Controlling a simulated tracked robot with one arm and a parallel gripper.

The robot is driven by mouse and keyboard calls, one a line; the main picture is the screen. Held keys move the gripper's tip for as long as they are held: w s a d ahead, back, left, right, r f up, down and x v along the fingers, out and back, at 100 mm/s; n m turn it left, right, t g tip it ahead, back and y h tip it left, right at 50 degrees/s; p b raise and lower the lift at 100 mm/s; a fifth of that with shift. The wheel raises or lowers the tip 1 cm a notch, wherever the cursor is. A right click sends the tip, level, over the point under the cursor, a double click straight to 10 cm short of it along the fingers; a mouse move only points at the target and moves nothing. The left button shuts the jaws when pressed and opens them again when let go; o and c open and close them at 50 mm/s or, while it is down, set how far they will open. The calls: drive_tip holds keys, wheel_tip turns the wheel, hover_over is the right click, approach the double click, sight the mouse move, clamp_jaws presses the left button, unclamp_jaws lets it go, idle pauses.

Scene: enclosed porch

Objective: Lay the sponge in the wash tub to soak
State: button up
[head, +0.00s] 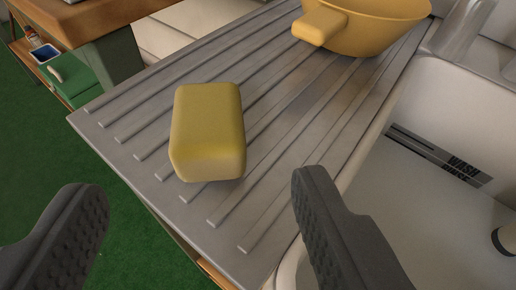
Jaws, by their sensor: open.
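A yellow block-shaped sponge (207,131) lies on the grey ribbed draining board (290,150), left of centre in the head view. My gripper (203,220) is open and empty, its two dark ridged fingers spread wide. The sponge lies beyond the fingertips, in line with the gap between them, and neither finger appears to touch it. A white basin, apparently the wash tub (415,215), is at the right with dark lettering on its inner wall. Only part of the basin is in view, and my right finger hides some of its near edge.
A yellow pan or bowl with a stubby handle (375,25) stands at the far end of the board. A wooden bench (85,25) with a green box (75,82) is at the upper left, above green floor (110,180).

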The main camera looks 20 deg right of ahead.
drive_tip(key=shift+r, duration=0.1)
wheel_tip(320, 180, up, 27)
drive_tip(key=a+n+t+y, duration=0.1)
drive_tip(key=a+y, duration=0.2)
drive_tip(key=s+d+r, duration=0.2)
drive_tip(key=s+r, duration=0.5)
drive_tip(key=r, duration=0.3)
drive_tip(key=s+d+r+t+h, duration=0.1)
drive_tip(key=s+d+r, duration=0.2)
drive_tip(key=s+r, duration=0.4)
wheel_tip(320, 180, up, 4)
drive_tip(key=shift+s+d+f+n, duration=0.15)
drive_tip(key=shift+s+f+n, duration=0.15)
drive_tip(key=shift+n, duration=0.1)
drive_tip(key=shift+r, duration=0.15)
